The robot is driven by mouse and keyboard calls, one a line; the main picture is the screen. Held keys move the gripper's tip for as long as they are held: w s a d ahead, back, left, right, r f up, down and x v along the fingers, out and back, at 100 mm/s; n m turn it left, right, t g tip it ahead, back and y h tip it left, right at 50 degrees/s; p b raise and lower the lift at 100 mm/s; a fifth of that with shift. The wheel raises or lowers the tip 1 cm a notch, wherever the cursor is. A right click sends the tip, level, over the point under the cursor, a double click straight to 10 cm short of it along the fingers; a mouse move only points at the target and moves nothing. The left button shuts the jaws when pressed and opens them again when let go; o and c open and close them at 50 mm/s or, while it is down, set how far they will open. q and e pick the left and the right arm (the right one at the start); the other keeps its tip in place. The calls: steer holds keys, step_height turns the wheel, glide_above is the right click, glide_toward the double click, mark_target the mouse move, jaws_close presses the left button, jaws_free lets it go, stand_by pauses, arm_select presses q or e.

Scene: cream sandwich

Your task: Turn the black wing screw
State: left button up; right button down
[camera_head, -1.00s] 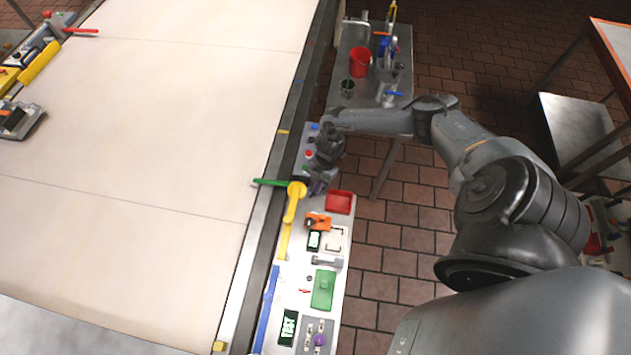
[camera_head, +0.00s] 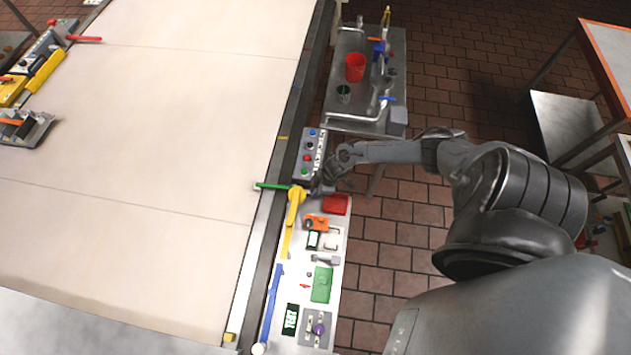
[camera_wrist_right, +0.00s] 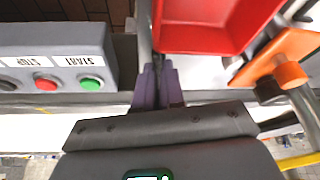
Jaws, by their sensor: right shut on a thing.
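My right gripper (camera_head: 320,189) is low at the rail's edge, between the button box and the red tray. In the right wrist view its purple-grey fingers (camera_wrist_right: 157,86) are together. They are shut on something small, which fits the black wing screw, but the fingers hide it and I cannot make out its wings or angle. My left gripper is not in view.
The button box (camera_head: 311,152) with red and green buttons is beside the gripper, and the red tray (camera_head: 335,205) is on its other side. A yellow arm (camera_head: 296,197) and green lever (camera_head: 271,186) are close by. An orange part (camera_wrist_right: 275,56) lies past the tray.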

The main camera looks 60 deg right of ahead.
steer(key=shift+m+h, duration=0.3)
steer(key=shift+m, duration=0.2)
steer(key=c, duration=1.3)
jaws_free()
steer(key=shift+s, duration=0.1)
steer(key=v, duration=1)
steer(key=shift+r, duration=0.35)
steer(key=shift+o, duration=0.2)
steer(key=shift+s+d, duration=0.15)
